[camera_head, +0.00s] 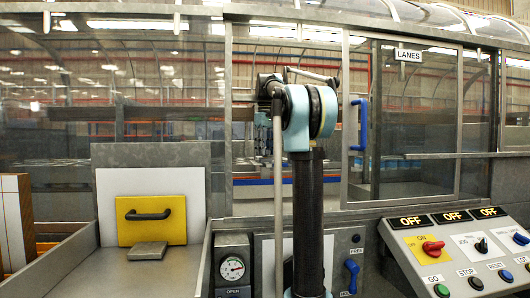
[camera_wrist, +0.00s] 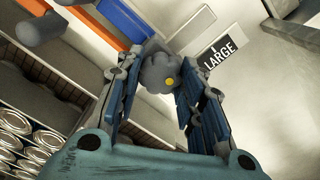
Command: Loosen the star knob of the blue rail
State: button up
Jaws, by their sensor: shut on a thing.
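The fingers partly cover the knob's edges. In the head view my arm reaches through the guard opening; the gripper and knob are hidden behind it there.
An orange rail (camera_wrist: 92,22) runs beside the blue one. A LARGE label (camera_wrist: 219,53) is close right of the knob. Cans (camera_wrist: 25,140) stand lower left.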

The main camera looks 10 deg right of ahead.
jog(key=shift+n, duration=1.2)
jog(key=o, duration=1.1)
jog(key=shift+c, duration=0.2)
notch_tip(320, 180, up, 12)
jog(key=shift+w, duration=0.15)
jog(key=shift+f, duration=0.1)
